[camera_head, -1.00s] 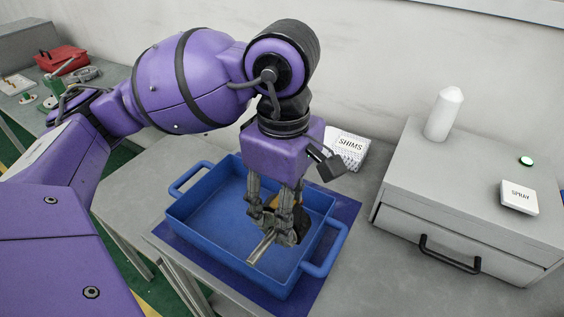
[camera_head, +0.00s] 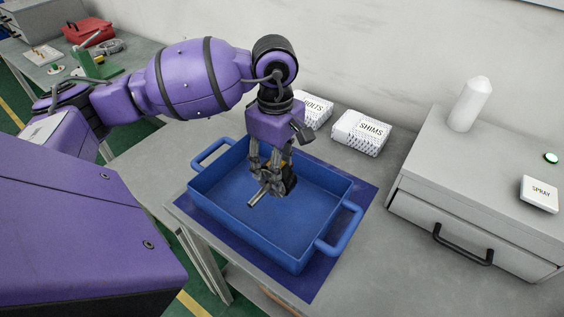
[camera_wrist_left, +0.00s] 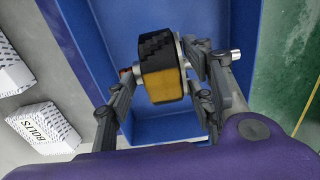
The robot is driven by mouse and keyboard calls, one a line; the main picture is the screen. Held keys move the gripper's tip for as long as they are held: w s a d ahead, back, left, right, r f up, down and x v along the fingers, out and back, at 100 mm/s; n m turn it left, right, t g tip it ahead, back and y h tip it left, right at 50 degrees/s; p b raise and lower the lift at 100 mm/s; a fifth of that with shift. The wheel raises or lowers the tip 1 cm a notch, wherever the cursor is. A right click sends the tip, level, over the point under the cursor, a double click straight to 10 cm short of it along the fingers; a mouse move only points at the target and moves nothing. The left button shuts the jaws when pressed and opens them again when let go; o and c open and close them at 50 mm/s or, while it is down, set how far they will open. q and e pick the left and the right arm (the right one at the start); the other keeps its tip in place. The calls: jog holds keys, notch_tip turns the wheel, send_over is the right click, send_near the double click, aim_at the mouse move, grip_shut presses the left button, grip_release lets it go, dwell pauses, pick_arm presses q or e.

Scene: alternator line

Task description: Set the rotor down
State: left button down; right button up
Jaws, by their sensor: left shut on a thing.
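My left gripper (camera_head: 268,178) reaches down into the blue tray (camera_head: 340,218) from above. In the left wrist view the gripper (camera_wrist_left: 165,85) is shut on the rotor (camera_wrist_left: 160,68), a dark and yellow drum with a silver shaft (camera_wrist_left: 235,54) sticking out at one end. In the head view the rotor (camera_head: 288,180) is partly hidden by the fingers, with its shaft pointing to the lower left. It is over the tray floor; I cannot tell whether it touches it. My right gripper is not in view.
The tray stands on a dark blue mat (camera_head: 318,285) on a grey table. Behind it are a SHIMS box (camera_head: 362,132) and a BOLTS box (camera_head: 316,110).

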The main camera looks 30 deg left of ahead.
pick_arm(q)
jog(key=shift+w+a+f, duration=0.4)
jog(key=shift+w, duration=0.05)
jog(key=shift+w+a+f, duration=0.1)
jog(key=shift+f, duration=1.5)
jog(key=shift+f, duration=0.15)
jog(key=c, duration=1.3)
grip_release()
jog(key=shift+f, duration=0.25)
jog(key=o, duration=0.5)
jog(key=shift+s, duration=0.2)
notch_tip(320, 180, up, 12)
jog(key=shift+r, duration=0.2)
